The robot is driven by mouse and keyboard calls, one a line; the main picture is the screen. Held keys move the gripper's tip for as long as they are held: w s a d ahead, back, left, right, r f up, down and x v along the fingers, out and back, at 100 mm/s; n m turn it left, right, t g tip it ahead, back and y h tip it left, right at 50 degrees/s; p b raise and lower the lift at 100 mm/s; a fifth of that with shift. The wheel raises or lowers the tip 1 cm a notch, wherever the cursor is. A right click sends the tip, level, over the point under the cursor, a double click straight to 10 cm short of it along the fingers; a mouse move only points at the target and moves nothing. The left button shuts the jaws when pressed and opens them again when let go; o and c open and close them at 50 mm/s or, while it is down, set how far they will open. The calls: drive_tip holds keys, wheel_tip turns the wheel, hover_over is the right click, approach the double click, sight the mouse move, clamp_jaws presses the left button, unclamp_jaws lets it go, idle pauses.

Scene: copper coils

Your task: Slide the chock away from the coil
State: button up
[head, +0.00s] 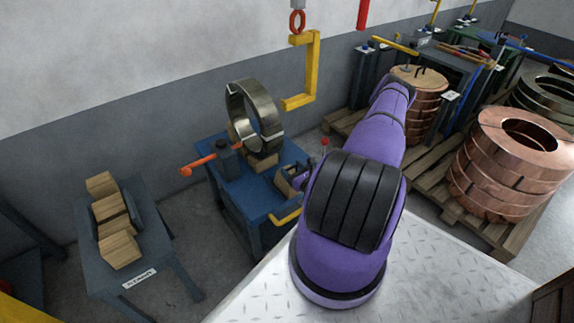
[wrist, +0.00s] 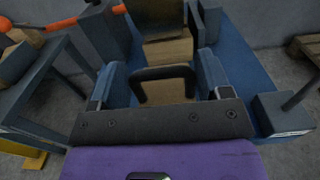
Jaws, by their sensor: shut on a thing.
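The steel coil (head: 255,118) stands upright on the blue stand (head: 225,185) in the head view. Its lower part shows at the top of the wrist view (wrist: 157,14). A wooden chock (wrist: 166,92) with a black handle (wrist: 165,72) lies between the fingers of my gripper (wrist: 160,80). My gripper is shut on this chock, with one finger on each side. More wood (wrist: 168,50) lies between the handle and the coil; I cannot tell whether it is the same block. In the head view my gripper (head: 291,180) is low at the stand's right side, partly hidden by my arm.
An orange-ended lever (head: 187,171) sticks out left of the stand. A table with wooden blocks (head: 119,249) stands at left. A yellow hook (head: 312,70) hangs behind the coil. Copper coils (head: 512,160) sit on pallets at right. Blue upright plates (wrist: 207,20) flank the coil.

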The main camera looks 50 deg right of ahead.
drive_tip(key=o, duration=1)
drive_tip(key=shift+s+d, duration=0.2)
drive_tip(key=shift+s, duration=0.1)
drive_tip(key=shift+w+a, duration=0.1)
drive_tip(key=v, duration=1)
drive_tip(key=shift+s+a, duration=0.2)
drive_tip(key=shift+s, duration=0.15)
